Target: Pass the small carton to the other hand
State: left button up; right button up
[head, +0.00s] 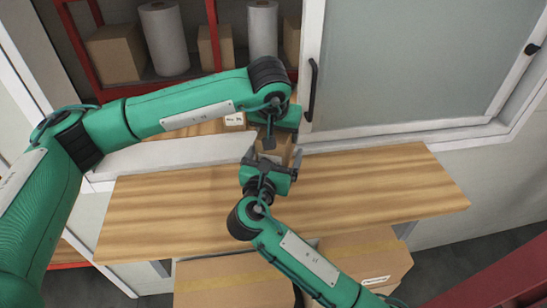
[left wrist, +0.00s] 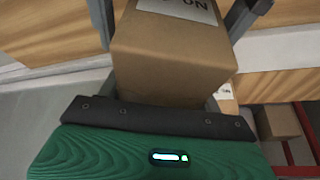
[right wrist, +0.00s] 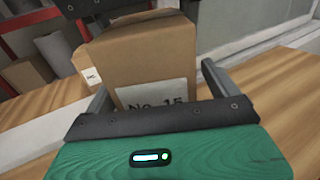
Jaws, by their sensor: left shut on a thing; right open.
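The small carton (right wrist: 150,60) is a brown box with a white label reading "No 15" in the right wrist view. In the head view it is mostly hidden between my two grippers. My left gripper (head: 275,140) is shut on the small carton, which fills the space between its fingers in the left wrist view (left wrist: 172,55). My right gripper (head: 270,162) is open and faces the carton from the opposite side. In the right wrist view its fingers stand on either side of the labelled lower part of the carton. I cannot tell whether they touch it.
The wooden counter (head: 390,185) below is clear at left and right. Behind it are a sliding glass panel (head: 410,60) and red shelving with a carton (head: 115,52) and white rolls (head: 164,38). Large cartons (head: 355,258) stand in front of and below the counter.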

pick_arm(q)
jog(key=shift+r, duration=0.1)
pick_arm(e)
jog(key=shift+c, duration=0.4)
jog(key=c, duration=1.1)
pick_arm(q)
jog(key=o, duration=1.4)
pick_arm(e)
jog(key=shift+r, duration=0.1)
jog(key=shift+c, duration=1)
